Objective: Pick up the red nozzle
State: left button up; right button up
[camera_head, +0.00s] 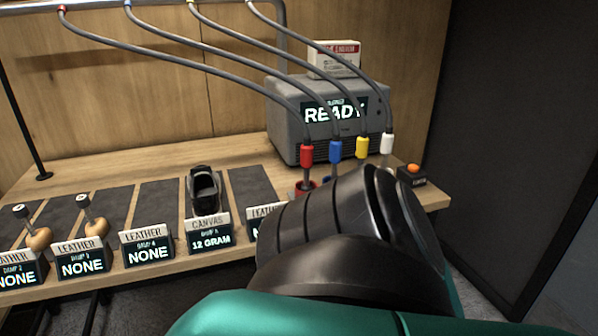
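The red nozzle (306,156) stands upright at the end of a grey hose, above a red holder (305,187) on the wooden bench. Beside it, in a row to the right, hang the blue nozzle (335,152), the yellow nozzle (362,147) and the white nozzle (387,143). One of my arms, black and teal, fills the lower middle and right and covers the foot of the nozzle row. Its gripper fingers do not show. I see no gripper touching the red nozzle. My other gripper is out of the picture.
A grey machine (285,130) reading READY stands behind the nozzles, with a white box (334,58) on top. A dark shoe (204,190) sits on a bench pad. A small orange-button box (411,174) is at the right end. Hoses arch overhead.

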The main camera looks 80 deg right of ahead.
aim_at(306, 148)
jog(key=k+l+u, duration=0.35)
jog(key=k+l, duration=0.5)
jog(key=k, duration=0.2)
jog(key=k+l+u, duration=0.1)
jog(key=k+l, duration=0.15)
jog(key=k, duration=0.15)
